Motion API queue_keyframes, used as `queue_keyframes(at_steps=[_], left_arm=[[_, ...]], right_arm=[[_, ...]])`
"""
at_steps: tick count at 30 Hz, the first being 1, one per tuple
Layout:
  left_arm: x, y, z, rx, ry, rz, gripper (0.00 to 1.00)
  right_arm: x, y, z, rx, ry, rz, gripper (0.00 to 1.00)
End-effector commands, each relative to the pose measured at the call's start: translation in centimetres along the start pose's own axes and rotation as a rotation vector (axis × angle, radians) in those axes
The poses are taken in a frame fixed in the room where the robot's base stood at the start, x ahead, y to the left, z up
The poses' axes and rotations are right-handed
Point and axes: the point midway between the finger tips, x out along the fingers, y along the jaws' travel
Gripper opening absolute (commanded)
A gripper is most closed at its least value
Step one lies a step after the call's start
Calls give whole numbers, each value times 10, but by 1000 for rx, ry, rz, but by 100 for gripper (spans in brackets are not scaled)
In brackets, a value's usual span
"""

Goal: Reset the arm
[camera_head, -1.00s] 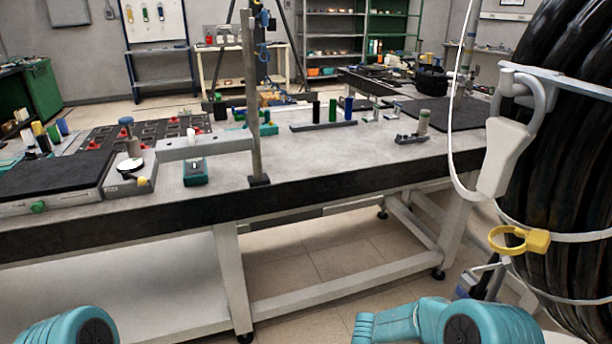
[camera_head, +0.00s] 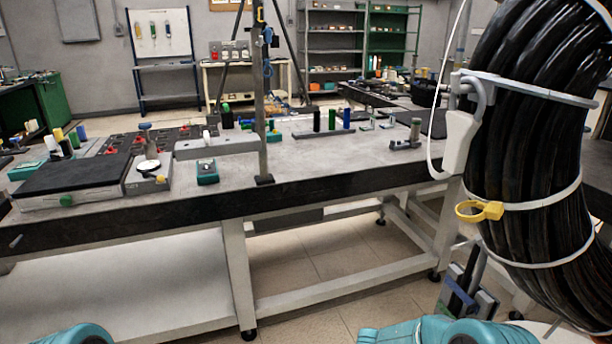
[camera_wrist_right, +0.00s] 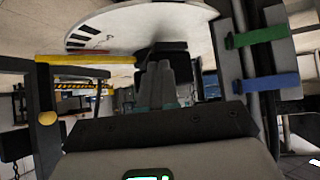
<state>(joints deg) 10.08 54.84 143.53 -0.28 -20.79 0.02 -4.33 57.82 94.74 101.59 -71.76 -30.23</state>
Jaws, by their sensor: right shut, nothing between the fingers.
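My right arm shows as a teal link (camera_head: 440,331) at the bottom right of the head view. In the right wrist view my right gripper (camera_wrist_right: 157,86) has its two grey fingers together with nothing between them. Of my left arm only a teal rounded part (camera_head: 82,335) shows at the bottom left of the head view; its gripper is out of the picture. A grey and black piece (camera_head: 466,294) stands below the coil; I cannot tell whether it belongs to my right arm.
A big black coil (camera_head: 535,135) with white bands and a yellow ring clamp (camera_head: 480,211) fills the right side. A long grey workbench (camera_head: 330,165) with small parts and an upright post (camera_head: 260,100) crosses the view. Floor (camera_head: 330,255) shows under it.

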Motion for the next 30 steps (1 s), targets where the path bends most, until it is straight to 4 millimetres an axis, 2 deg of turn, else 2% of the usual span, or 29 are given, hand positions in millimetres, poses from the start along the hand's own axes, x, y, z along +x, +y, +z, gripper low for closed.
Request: queue_keyframes(at_steps=[2, 3, 8, 13, 18, 21, 23, 26, 29, 30], left_arm=[[0, 0, 0, 0, 0, 0, 100], [-13, 5, 1, 0, -1, 0, 100], [-36, 13, 1, 0, 0, 0, 100], [-64, 23, 1, 0, 0, 0, 100], [-100, 36, 2, 0, 0, 0, 100], [-127, 46, 2, 0, 0, 0, 100], [-143, 52, 3, 0, 0, 0, 100], [-167, 60, 3, 0, 0, 0, 100], [-181, 65, 4, 0, 0, 0, 100], [-184, 66, 4, 0, 0, 0, 100]], right_arm=[[0, -1, 0, 0, 0, 0, 0], [-6, 1, -12, 5, 0, 8, 0], [-10, 6, -36, 14, -1, 38, 0], [-12, 22, -62, -34, 16, 54, 0], [-17, 32, -88, -167, 30, -40, 0], [-25, 37, -94, -291, 0, -166, 0], [-34, 41, -89, -382, -46, -264, 0], [-60, 57, -64, -560, -187, -453, 0], [-97, 91, -24, -745, -389, -629, 0], [-113, 109, -7, -817, -476, -687, 0]])
